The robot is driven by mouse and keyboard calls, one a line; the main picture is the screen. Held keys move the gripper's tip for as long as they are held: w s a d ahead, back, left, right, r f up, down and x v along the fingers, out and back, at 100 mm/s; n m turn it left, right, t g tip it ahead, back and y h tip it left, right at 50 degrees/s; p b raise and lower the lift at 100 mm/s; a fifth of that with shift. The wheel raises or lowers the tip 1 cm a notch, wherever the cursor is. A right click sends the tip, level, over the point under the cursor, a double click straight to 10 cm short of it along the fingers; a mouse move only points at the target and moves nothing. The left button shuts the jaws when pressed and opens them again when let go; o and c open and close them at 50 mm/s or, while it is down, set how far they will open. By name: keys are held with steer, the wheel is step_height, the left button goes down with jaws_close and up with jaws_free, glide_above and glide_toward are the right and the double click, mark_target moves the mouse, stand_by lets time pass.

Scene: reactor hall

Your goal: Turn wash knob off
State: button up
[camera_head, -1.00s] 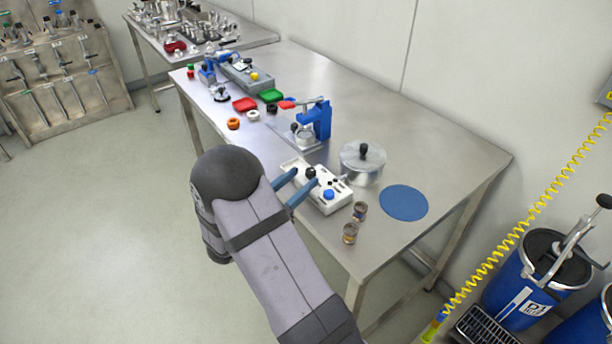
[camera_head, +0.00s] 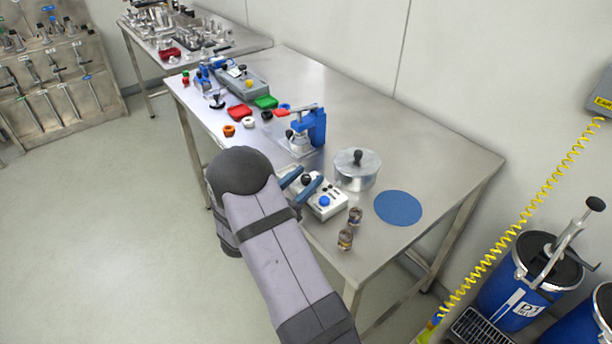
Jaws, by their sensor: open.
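A white control box (camera_head: 329,207) lies on the steel table near its front edge. It carries a black knob (camera_head: 307,179), a blue knob (camera_head: 324,201) and small dark buttons or switches. No label is readable, so I cannot tell which is the wash knob. My gripper (camera_head: 301,184) is at the box's left part, with its two blue fingers apart on either side of the black knob. I cannot tell whether they touch it.
A lidded metal pot (camera_head: 357,172) stands behind the box. Two small jars (camera_head: 350,229) stand to its right, beside a blue round mat (camera_head: 398,208). A blue press (camera_head: 312,128) stands behind. The steel table (camera_head: 440,150) is clear at the back right.

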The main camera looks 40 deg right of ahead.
steer(key=shift+d, duration=0.25)
jaws_close()
steer(key=shift+n+t+y+b, duration=0.9)
steer(key=shift+n+t, duration=0.6)
steer(key=shift+t, duration=0.6)
steer(key=shift+r+n+t+y, duration=0.1)
steer(key=shift+n+t+y, duration=0.6)
steer(key=shift+t, duration=0.2)
